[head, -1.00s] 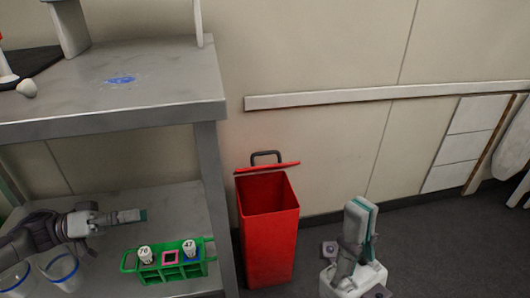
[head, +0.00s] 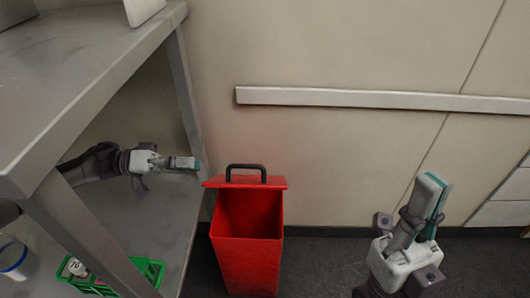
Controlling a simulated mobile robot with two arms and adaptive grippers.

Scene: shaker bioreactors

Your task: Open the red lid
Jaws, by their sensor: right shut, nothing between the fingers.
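The red lid (head: 244,183) shows as a thin red strip with a dark handle (head: 246,168) at the back rim of the red bin (head: 246,262). The lid stands open, and the bin's dark red inside is visible below it. My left gripper (head: 193,164) is left of the lid, near the shelf post, apart from the lid; its fingers show edge-on, so I cannot tell whether they are open. My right gripper (head: 432,190) is to the right of the bin, pointing up, shut and empty, well apart from the lid.
A grey shelf unit (head: 110,75) stands left of the bin, its post close to my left gripper. A green rack (head: 148,271) sits on the lower shelf. A white rail (head: 370,98) runs along the wall. Dark floor (head: 325,260) is clear between bin and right gripper.

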